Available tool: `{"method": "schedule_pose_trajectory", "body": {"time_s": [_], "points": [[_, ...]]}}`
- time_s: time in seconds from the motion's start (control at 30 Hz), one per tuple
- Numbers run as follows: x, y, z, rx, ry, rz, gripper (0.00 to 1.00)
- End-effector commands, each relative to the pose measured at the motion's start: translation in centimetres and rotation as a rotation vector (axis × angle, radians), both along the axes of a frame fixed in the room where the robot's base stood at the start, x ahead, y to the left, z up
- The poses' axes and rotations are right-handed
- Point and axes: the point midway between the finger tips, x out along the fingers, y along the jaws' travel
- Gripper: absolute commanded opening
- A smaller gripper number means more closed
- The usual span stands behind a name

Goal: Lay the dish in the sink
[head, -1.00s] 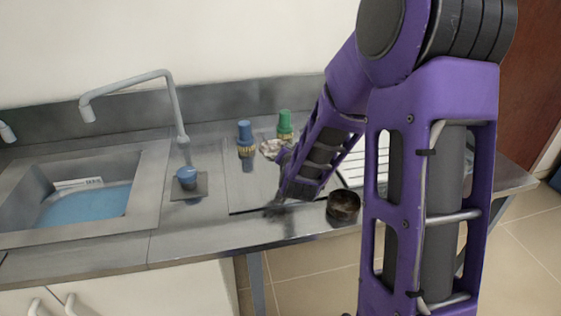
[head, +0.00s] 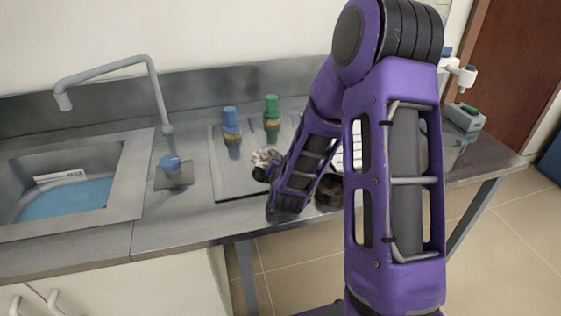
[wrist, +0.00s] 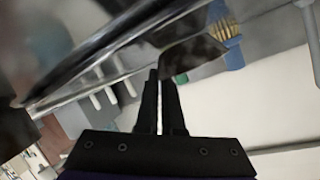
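A dark brown, round dish (head: 329,190) stands on the counter near its front edge, partly hidden behind my arm. The sink (head: 128,178) is at the left, with blue in its basin. My gripper is at the low end of my arm, by a crumpled whitish thing (head: 266,158) on the counter and left of the dish; its fingers are hard to make out there. In the wrist view, the two fingers of my gripper (wrist: 160,76) are close together with a narrow gap. A dark mottled piece is beside their tips; I cannot tell if they hold it.
A grey tap (head: 150,75) rises behind the sink. A blue-topped knob (head: 171,163) is on a square plate between the sink and my gripper. A grey device (head: 464,118) is at the right.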

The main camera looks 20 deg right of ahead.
Motion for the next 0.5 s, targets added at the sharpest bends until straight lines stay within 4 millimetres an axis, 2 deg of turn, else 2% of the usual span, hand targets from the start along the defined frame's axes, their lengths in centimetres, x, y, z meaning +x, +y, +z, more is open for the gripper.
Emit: {"method": "schedule_pose_trajectory", "body": {"time_s": [0.4,0.43,0.5], "points": [[0.04,-0.01,-0.49,0.0,-0.002,0.0,0.0],[0.02,-0.01,-0.32,0.0,-0.001,0.0,0.1],[0.01,-0.02,-0.31,0.0,-0.001,0.0,0.22]]}}
